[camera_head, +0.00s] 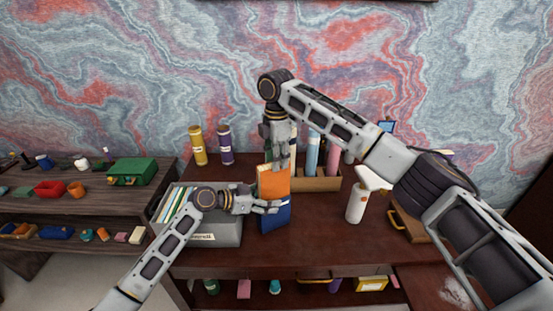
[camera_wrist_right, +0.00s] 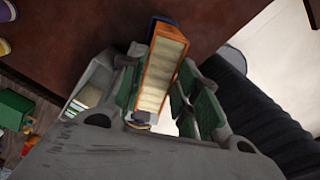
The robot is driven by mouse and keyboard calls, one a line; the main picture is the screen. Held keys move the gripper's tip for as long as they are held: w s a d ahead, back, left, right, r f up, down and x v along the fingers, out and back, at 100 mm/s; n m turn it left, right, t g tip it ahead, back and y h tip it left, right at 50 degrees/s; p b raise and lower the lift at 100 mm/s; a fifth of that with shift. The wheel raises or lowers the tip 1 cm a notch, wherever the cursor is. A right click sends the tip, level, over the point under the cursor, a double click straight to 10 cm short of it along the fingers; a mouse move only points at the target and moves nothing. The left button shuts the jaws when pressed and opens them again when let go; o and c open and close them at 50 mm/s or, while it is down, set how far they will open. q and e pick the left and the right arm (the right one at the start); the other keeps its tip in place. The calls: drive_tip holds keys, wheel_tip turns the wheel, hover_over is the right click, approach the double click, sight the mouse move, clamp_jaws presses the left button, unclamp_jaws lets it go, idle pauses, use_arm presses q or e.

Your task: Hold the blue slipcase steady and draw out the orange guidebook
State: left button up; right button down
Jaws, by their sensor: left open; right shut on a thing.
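The orange guidebook (camera_head: 273,181) stands upright, with its lower part at the top of the blue slipcase (camera_head: 274,221) in the head view. My right gripper (camera_head: 278,160) comes from above and is shut on the guidebook's upper end. In the right wrist view the guidebook (camera_wrist_right: 163,72) shows its cream page edges between the green finger pads of my right gripper (camera_wrist_right: 160,95). My left gripper (camera_head: 272,206) is open at the slipcase's upper part, coming from the left. I cannot tell whether its fingers touch the slipcase. How deep the guidebook sits is hidden.
A grey file box (camera_head: 222,233) stands left of the slipcase. A tan box (camera_head: 318,184) with coloured tubes is behind right. A white spray bottle (camera_head: 356,204) stands to the right. Yellow (camera_head: 198,147) and purple (camera_head: 226,146) bottles stand at the back. The desk's front strip is clear.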

use_arm(q)
drive_tip(key=shift+a, duration=0.15)
drive_tip(key=shift+v, duration=5.85)
drive_tip(key=shift+r, duration=0.1)
use_arm(e)
drive_tip(key=shift+r, duration=0.3)
drive_tip(key=shift+r+p, duration=2.35)
drive_tip(key=shift+r, duration=0.9)
use_arm(q)
wheel_tip(320, 180, up, 4)
drive_tip(key=shift+s+r, duration=0.1)
drive_tip(key=shift+r, duration=0.15)
